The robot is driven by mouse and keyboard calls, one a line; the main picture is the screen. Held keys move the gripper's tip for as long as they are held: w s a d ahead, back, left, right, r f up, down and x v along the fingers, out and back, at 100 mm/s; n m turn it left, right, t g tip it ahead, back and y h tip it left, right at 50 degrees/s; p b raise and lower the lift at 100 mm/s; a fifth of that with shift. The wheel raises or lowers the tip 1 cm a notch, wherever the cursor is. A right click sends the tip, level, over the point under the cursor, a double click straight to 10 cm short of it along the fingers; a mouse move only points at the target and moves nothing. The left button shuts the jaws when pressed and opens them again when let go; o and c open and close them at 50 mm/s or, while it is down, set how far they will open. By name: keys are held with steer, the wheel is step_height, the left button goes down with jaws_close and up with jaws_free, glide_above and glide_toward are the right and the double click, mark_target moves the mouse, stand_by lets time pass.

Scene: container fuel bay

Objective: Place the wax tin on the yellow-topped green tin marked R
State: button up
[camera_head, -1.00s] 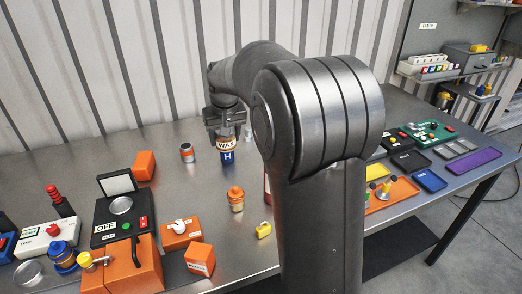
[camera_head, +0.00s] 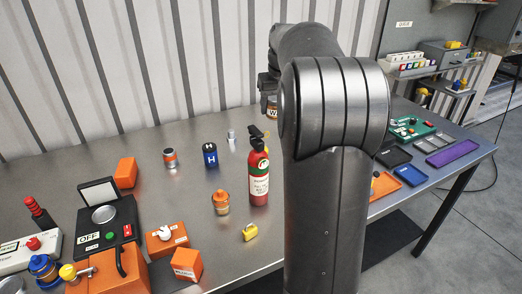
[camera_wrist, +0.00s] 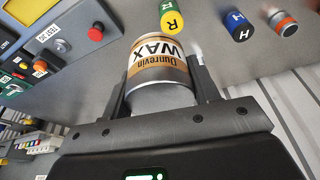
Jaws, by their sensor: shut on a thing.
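The wax tin (camera_wrist: 160,65), with a silver, orange and white label, is held between the fingers of my gripper (camera_wrist: 158,78) in the wrist view. In the head view my gripper (camera_head: 267,86) and a sliver of the wax tin (camera_head: 272,108) show left of my arm, which hides the rest. The yellow-topped green tin marked R (camera_wrist: 172,18) stands just beyond the wax tin in the wrist view, apart from it. A blue tin marked H (camera_head: 210,155) stands on the bench.
A red fire extinguisher (camera_head: 259,180) stands near the bench middle. An orange-ended can (camera_head: 170,158) is left of the blue tin, and an amber jar (camera_head: 221,203) is nearer. A control panel with a red button (camera_wrist: 85,40) is beside the green tin. Coloured trays (camera_head: 412,175) lie at the right.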

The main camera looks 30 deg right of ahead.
steer(key=s+d, duration=0.2)
steer(key=d, duration=0.4)
step_height(320, 180, down, 5)
steer(key=shift+m, duration=0.3)
steer(key=w+a+f, duration=0.2)
steer(key=w, duration=0.1)
steer(key=w+a+f, duration=0.2)
steer(key=a, duration=0.1)
steer(key=w+a+f, duration=0.2)
steer(key=w+f, duration=0.1)
steer(key=shift+w+a, duration=0.35)
steer(key=shift+f, duration=2)
steer(key=o, duration=1.1)
steer(key=shift+f, duration=0.1)
